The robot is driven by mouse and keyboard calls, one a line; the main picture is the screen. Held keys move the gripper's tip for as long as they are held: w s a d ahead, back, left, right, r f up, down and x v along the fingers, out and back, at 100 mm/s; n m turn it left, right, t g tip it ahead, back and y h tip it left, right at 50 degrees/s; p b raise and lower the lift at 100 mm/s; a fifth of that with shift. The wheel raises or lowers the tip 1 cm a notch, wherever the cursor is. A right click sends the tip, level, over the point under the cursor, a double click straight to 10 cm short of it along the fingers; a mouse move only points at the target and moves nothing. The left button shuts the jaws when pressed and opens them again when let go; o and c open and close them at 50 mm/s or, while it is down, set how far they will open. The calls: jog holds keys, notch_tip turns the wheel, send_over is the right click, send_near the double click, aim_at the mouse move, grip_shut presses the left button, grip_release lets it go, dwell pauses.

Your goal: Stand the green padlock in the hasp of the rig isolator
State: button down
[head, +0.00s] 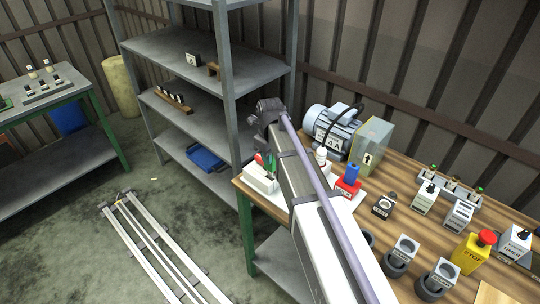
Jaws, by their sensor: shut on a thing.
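The green padlock (269,161) shows as a small green shape at the left end of the wooden bench, partly hidden by my arm. My gripper (266,153) is at it, shut on it, with the fingers mostly hidden. Below is a white box (261,180), which looks like the rig isolator. The padlock is over or at the top of this box; I cannot tell whether it touches the hasp. The hasp itself is too small to make out.
A red block with a blue padlock (351,174), a white bottle (321,156) and a grey motor (333,128) stand to the right. Several switches, sockets and a yellow stop box (472,252) fill the bench (405,172). Grey shelving (229,75) stands behind on the left.

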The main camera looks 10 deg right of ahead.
jog(key=shift+f, duration=0.1)
jog(key=shift+f+b, duration=0.3)
jog(key=shift+b, duration=0.1)
jog(key=shift+f+b, duration=1.8)
jog(key=c, duration=0.9)
grip_release()
jog(key=shift+r, duration=0.15)
notch_tip(320, 180, up, 11)
jog(key=p, duration=1.1)
jog(key=shift+f, duration=0.2)
